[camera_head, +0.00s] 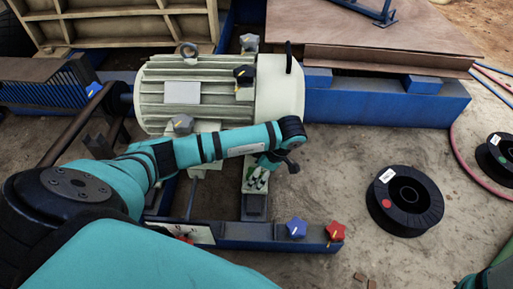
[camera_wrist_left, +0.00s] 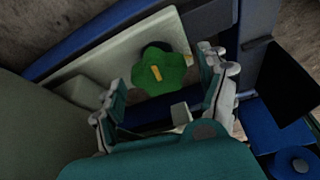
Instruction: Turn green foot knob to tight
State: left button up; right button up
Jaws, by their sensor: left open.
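The green foot knob (camera_wrist_left: 160,71) is lobed, with a yellow mark on top that runs nearly up and down in the left wrist view. It sits on a pale foot plate (camera_wrist_left: 110,58). My left gripper (camera_wrist_left: 162,92) is open, with one finger to the left of the knob and one to the right. Both fingers look apart from the knob. In the head view my left gripper (camera_head: 258,177) points down over the motor's front foot, and I cannot make out the green knob clearly there. My right gripper is out of view.
The ribbed motor (camera_head: 195,95) stands behind my left arm, with grey and black knobs around it. A blue knob (camera_head: 297,228) and a red knob (camera_head: 335,231) sit on the front blue rail (camera_head: 250,236). A black spool (camera_head: 405,202) lies on the ground to the right.

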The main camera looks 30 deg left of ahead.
pick_arm(q)
jog(key=shift+f, duration=0.1)
jog(key=c, duration=1.2)
